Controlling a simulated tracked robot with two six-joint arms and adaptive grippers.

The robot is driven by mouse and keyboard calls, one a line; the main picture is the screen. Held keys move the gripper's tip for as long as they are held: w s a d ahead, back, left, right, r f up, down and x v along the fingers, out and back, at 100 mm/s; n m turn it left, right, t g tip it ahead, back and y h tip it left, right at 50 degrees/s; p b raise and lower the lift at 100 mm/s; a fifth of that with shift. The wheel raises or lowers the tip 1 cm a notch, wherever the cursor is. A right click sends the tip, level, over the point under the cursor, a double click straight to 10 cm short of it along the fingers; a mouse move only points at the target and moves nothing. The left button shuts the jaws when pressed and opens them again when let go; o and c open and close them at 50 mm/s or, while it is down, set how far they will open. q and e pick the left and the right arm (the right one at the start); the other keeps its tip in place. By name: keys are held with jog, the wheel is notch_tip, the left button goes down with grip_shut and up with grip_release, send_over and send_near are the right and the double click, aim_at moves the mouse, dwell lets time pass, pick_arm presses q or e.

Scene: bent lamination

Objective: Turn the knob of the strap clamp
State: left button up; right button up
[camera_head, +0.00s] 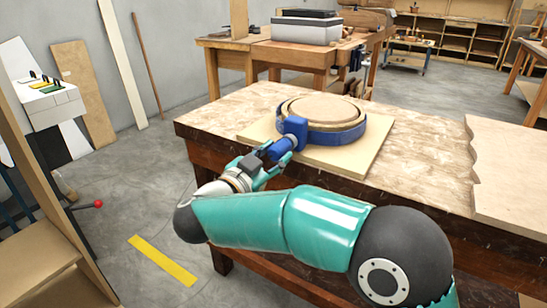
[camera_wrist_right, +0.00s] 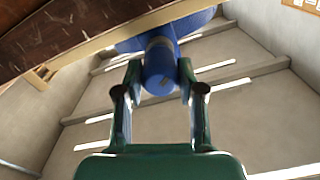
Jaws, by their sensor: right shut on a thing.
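The strap clamp (camera_head: 334,137) is a blue band around a round wooden lamination (camera_head: 320,108), which lies on a pale square board on the workbench. Its blue housing (camera_head: 295,127) and blue knob (camera_head: 281,148) point toward the front left, past the bench edge. My right gripper (camera_head: 273,158) is shut on the knob, with its teal fingers on both sides. In the right wrist view the knob (camera_wrist_right: 161,80) sits between the two fingertips, and the housing shows behind it. My left gripper is not in view.
The pale board (camera_head: 350,162) lies near the front left of the workbench (camera_head: 422,135). A wavy-edged wooden panel (camera_head: 510,180) lies on the bench at the right. A second workbench with a grey box (camera_head: 305,30) stands behind. Open floor lies to the left.

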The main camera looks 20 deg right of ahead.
jog(key=shift+m, duration=0.6)
jog(key=o, duration=1.2)
jog(key=shift+c, duration=0.2)
jog(key=shift+a, duration=0.1)
jog(key=v, duration=1.2)
jog(key=shift+f, duration=0.15)
